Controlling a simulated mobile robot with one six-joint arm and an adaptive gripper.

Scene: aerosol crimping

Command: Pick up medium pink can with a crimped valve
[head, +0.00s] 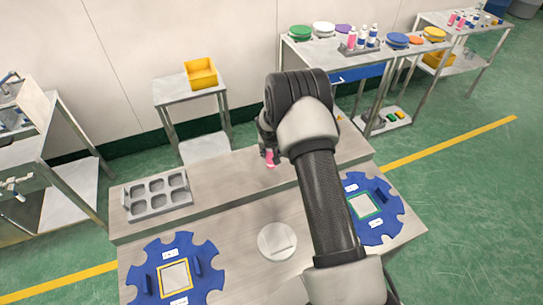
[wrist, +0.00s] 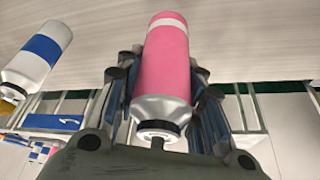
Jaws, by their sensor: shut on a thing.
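The pink can (head: 270,158) shows below my gripper (head: 267,146) at the raised back shelf of the table; only its lower part is visible in the head view. In the wrist view the same pink can (wrist: 166,65) lies between the fingers of my gripper (wrist: 165,82), which is shut on it. It has a white band, a silver shoulder and a dark valve with a stem, facing the camera. Whether its base touches the shelf, I cannot tell. A white can with a blue band (wrist: 38,55) stands apart to the left in the wrist view, with an orange-topped end.
A grey tray with empty pockets (head: 128,207) sits at the shelf's left end. Blue fixture plates (head: 205,262) (head: 388,210) and a round pale disc (head: 262,243) are on the lower table. Shelf between tray and gripper is clear. Behind stand a yellow bin (head: 200,75) and side tables.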

